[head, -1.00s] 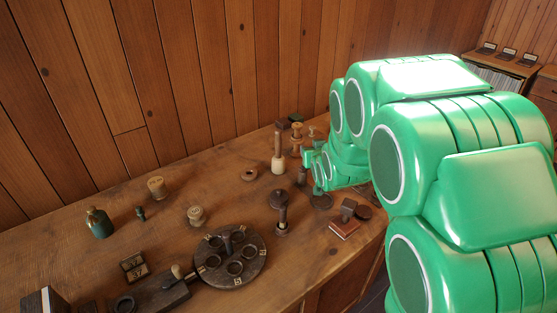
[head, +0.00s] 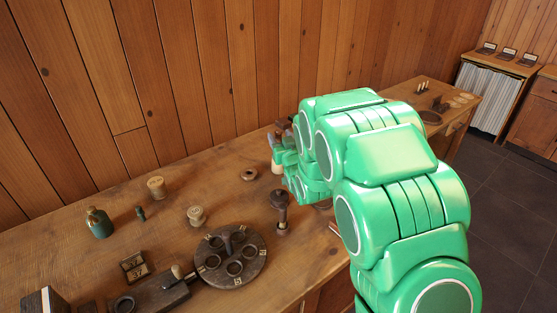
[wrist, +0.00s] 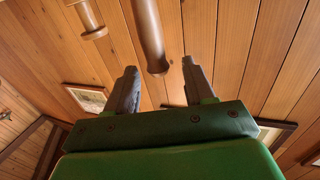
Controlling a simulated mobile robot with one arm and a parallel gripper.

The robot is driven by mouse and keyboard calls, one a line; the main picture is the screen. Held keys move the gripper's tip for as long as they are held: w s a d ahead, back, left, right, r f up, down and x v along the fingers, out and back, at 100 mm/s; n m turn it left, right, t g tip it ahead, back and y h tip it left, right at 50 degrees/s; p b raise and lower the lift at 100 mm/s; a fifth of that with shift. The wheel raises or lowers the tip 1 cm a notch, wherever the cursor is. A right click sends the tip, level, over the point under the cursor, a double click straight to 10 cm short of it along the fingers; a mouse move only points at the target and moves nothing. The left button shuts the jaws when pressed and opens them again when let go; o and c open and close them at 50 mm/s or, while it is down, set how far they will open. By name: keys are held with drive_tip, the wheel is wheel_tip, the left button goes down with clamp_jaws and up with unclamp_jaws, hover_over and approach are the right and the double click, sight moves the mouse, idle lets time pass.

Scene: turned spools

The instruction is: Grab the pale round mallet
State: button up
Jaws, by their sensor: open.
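The pale round mallet (head: 277,168) stands on the workbench, mostly hidden behind my gripper in the head view; only a bit of its pale head shows. In the wrist view a brown wooden handle (wrist: 149,30), which looks like the mallet's, reaches down between my fingers. My gripper (wrist: 159,66) is open, one finger on each side of the handle, with visible gaps. In the head view my gripper (head: 276,150) is right at the mallet.
A dark mallet-shaped tool (head: 281,212) stands just in front of my gripper. A wooden ring (head: 249,174) lies to the left. A turned wooden piece (wrist: 87,18) shows in the wrist view.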

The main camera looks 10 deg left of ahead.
drive_tip(key=shift+w+a+f, duration=0.15)
drive_tip(key=shift+w, duration=0.35)
drive_tip(key=shift+w+a+f, duration=0.15)
drive_tip(key=shift+w, duration=0.3)
drive_tip(key=shift+x, duration=1.75)
drive_tip(key=shift+f, duration=0.1)
clamp_jaws()
